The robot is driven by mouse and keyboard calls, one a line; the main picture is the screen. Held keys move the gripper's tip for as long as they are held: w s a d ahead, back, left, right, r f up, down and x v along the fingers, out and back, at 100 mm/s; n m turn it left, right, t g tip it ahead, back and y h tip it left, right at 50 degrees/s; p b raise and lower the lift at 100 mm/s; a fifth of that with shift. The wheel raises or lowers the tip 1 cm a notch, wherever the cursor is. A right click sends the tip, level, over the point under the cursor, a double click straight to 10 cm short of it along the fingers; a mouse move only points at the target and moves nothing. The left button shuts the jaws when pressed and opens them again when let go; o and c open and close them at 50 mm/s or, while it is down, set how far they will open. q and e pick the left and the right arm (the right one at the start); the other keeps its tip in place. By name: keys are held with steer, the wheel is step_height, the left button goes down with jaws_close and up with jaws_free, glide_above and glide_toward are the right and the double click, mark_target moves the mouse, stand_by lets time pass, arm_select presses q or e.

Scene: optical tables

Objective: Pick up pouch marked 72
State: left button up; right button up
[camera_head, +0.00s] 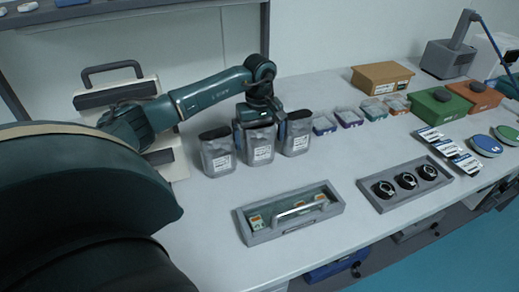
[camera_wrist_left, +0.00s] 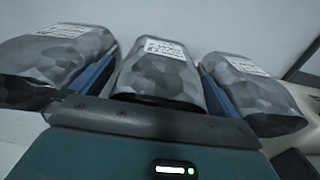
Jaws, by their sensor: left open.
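Three silvery-grey pouches with white labels stand in a row on the table: the left pouch (camera_head: 217,158), the middle pouch (camera_head: 259,151) and the right pouch (camera_head: 298,138). The label print is too small to read, so I cannot tell which is marked 72. My left gripper (camera_head: 260,134) is open, with one finger on each side of the middle pouch. The left wrist view shows the middle pouch (camera_wrist_left: 158,72) between the blue fingers of the left gripper (camera_wrist_left: 156,82). The outer pouches lie just outside the fingers. I cannot tell whether the fingers touch any pouch. My right gripper is not in view.
A grey tray with a handle (camera_head: 250,235) lies in front of the pouches. A grey holder (camera_head: 375,207) with black round parts is to its right. Small lidded boxes (camera_head: 350,118) stand right of the pouches. A white case with a handle (camera_head: 172,162) is at left.

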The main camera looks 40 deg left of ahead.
arm_select(q)
steer(key=c, duration=1.5)
